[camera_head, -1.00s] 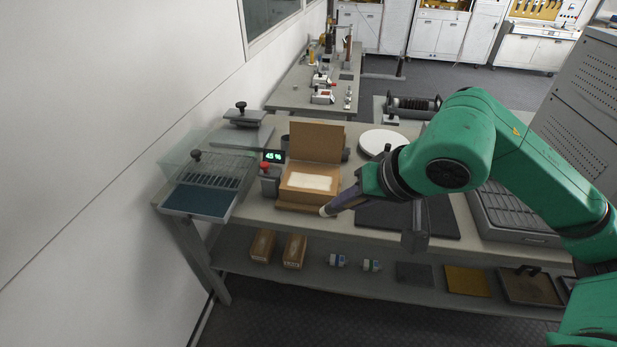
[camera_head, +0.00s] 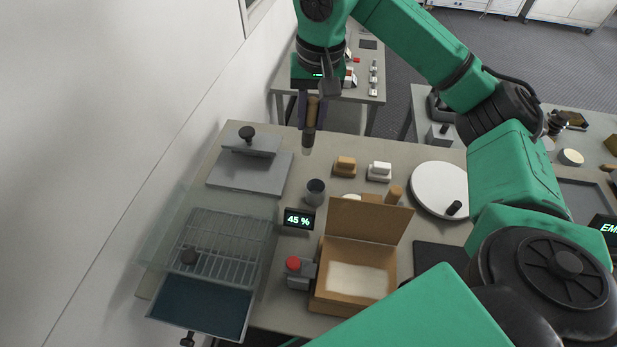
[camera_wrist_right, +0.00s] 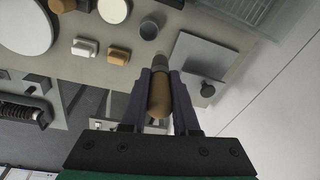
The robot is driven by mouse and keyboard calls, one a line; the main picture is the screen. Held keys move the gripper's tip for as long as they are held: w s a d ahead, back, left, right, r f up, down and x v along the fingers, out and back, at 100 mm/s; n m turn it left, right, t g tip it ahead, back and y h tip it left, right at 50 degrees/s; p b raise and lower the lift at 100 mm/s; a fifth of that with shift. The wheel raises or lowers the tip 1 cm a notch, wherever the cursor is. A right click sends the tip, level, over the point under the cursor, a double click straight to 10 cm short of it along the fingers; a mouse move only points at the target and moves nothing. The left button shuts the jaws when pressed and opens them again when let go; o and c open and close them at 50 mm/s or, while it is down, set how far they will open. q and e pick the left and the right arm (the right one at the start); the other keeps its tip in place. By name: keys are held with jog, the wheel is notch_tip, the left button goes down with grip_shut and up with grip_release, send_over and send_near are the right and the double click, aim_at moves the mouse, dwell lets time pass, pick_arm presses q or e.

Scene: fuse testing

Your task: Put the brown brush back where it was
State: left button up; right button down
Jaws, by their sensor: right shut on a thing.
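The brown brush (camera_head: 312,112) hangs upright from my right gripper (camera_head: 310,105), with its pale bristle end down, above the table's back edge. My right gripper is shut on the brush's handle. In the right wrist view the brown handle (camera_wrist_right: 159,97) sits between the two dark fingers (camera_wrist_right: 158,100), and the bristle end points away from the palm. A dark grey cup (camera_head: 316,192) stands on the table, nearer than the brush and apart from it. The cup also shows in the right wrist view (camera_wrist_right: 150,29). My left gripper is not in view.
An open cardboard box (camera_head: 356,280) stands at the front, with a 45 % display (camera_head: 299,219) beside it. A grey plate with a knob (camera_head: 250,170) lies left of the cup. Brown (camera_head: 345,167) and white (camera_head: 379,172) blocks and a white disc (camera_head: 438,190) lie right of it.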

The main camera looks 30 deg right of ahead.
aim_at(318, 101)
jog(key=r, duration=0.1)
jog(key=r+g, duration=0.1)
jog(key=d+r, duration=0.1)
jog(key=shift+s+m, duration=0.3)
jog(key=shift+m, duration=0.1)
notch_tip(318, 101, down, 20)
jog(key=b, duration=0.1)
jog(key=shift+s+b, duration=0.15)
jog(key=shift+b, duration=0.15)
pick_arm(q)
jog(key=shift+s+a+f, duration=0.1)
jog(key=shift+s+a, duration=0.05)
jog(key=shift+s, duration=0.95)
pick_arm(e)
jog(key=c, duration=0.7)
grip_release()
jog(key=shift+d, duration=0.1)
jog(key=shift+o, duration=0.2)
jog(key=shift+r, duration=0.1)
